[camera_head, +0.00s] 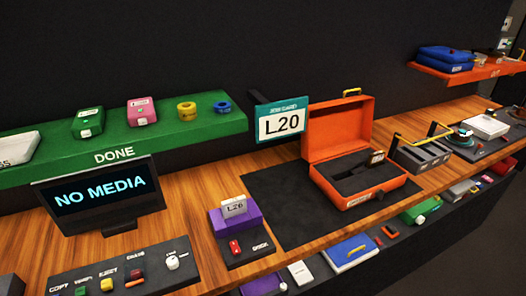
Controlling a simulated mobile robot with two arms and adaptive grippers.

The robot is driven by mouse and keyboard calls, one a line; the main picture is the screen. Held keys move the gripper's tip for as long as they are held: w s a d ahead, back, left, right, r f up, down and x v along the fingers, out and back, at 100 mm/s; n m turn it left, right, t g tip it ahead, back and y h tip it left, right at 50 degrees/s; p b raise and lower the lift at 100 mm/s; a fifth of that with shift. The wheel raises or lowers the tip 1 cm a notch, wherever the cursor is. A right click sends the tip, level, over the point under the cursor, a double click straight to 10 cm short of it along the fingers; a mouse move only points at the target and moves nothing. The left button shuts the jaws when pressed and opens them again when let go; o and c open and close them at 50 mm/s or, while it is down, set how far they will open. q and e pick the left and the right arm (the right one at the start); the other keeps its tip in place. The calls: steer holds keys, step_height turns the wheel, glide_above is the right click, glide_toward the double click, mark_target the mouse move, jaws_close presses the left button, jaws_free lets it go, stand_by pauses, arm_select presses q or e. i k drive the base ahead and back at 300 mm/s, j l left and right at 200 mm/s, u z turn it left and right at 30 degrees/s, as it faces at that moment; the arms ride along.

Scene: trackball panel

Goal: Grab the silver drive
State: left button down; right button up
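I cannot tell for certain which thing is the silver drive. A small pale grey block (234,207) labelled L26 stands upright in the top of a purple dock (236,224) on the bench. A small dark piece (376,157) with a light, gold-toned edge stands in the black insert of an open orange case (336,131). Both are small in this view, and their lower parts are hidden in their holders. Neither of my grippers shows.
A wooden bench (189,220) runs across the view. A screen (99,194) reading NO MEDIA and a button panel (130,272) are at left. A green DONE shelf (200,140) is behind. A teal-topped L20 sign (282,121) stands beside the case. A dark mat (280,205) has clear room.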

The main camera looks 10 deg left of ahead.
mark_target(236, 206)
steer(key=k+j+u, duration=0.2)
steer(key=j+u, duration=0.15)
steer(key=u, duration=0.15)
steer(key=k+j+u, duration=0.1)
steer(key=j+u, duration=0.4)
steer(key=k+l, duration=0.05)
steer(key=l, duration=0.05)
